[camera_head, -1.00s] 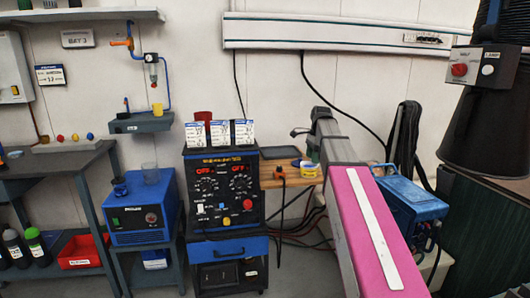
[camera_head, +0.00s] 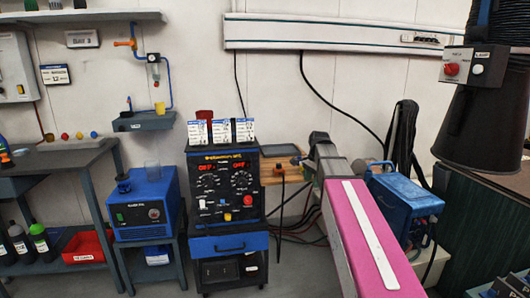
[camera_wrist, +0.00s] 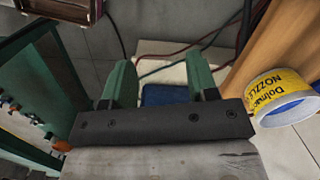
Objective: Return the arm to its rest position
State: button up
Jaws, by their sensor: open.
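My gripper (camera_wrist: 160,78) shows in the wrist view with its two green fingers spread apart and nothing between them. Beyond the fingers are the floor, a pale slab and cables. In the head view my pink arm reaches forward from the lower right. Its grey end is in front of the small wooden bench (camera_head: 272,172), to the right of the welding power unit (camera_head: 226,190). The fingers cannot be made out clearly there.
A yellow-labelled roll (camera_wrist: 284,97) is close at the right of my gripper in the wrist view. A blue machine (camera_head: 404,205) stands right of my arm. A blue box unit (camera_head: 144,208) and a grey bench (camera_head: 62,165) are at left. Cables hang behind.

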jog(key=s+f+n, duration=0.6)
jog(key=s+f, duration=0.4)
jog(key=f, duration=0.2)
jog(key=s+a+f+n+h, duration=0.1)
jog(key=s+f+n, duration=0.5)
jog(key=s+f, duration=0.4)
notch_tip(320, 180, down, 3)
jog(key=shift+n, duration=0.3)
